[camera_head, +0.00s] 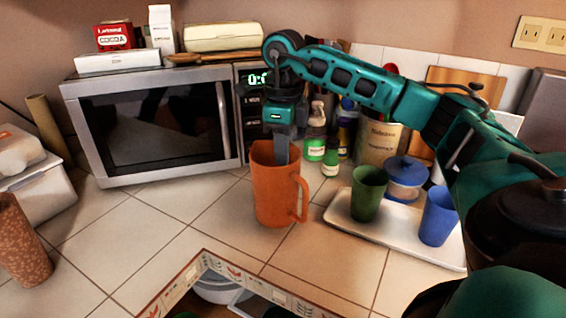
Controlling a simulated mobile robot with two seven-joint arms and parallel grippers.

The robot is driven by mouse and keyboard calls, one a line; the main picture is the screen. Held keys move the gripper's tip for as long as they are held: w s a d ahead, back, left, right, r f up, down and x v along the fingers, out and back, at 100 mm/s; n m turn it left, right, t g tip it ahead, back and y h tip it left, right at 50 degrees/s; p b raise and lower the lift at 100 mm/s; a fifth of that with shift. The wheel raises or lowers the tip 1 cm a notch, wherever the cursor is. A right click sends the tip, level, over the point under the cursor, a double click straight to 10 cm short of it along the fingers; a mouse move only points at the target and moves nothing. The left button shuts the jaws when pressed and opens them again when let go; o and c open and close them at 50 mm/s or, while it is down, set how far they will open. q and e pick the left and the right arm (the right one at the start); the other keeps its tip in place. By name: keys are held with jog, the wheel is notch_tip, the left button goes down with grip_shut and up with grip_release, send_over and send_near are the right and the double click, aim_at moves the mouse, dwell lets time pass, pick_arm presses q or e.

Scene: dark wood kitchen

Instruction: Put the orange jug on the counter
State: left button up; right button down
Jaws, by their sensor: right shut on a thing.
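The orange jug (277,200) is upright at the middle of the tiled counter (200,215), its handle toward the right. Its base appears to be at the counter surface, but I cannot tell whether it rests there or hangs just above. My right gripper (282,150) comes down from above and is shut on the jug's rim, with a finger reaching inside the mouth. My right arm comes in from the right. My left gripper is not in view.
A microwave (150,120) stands behind left. Bottles stand behind. Tiles left of the jug are clear.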

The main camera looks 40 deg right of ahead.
notch_tip(320, 180, down, 3)
jog(key=shift+r, duration=0.15)
jog(key=shift+f, duration=0.2)
jog(key=c, duration=1.3)
grip_release()
jog(key=shift+o, duration=0.2)
jog(key=shift+r, duration=0.1)
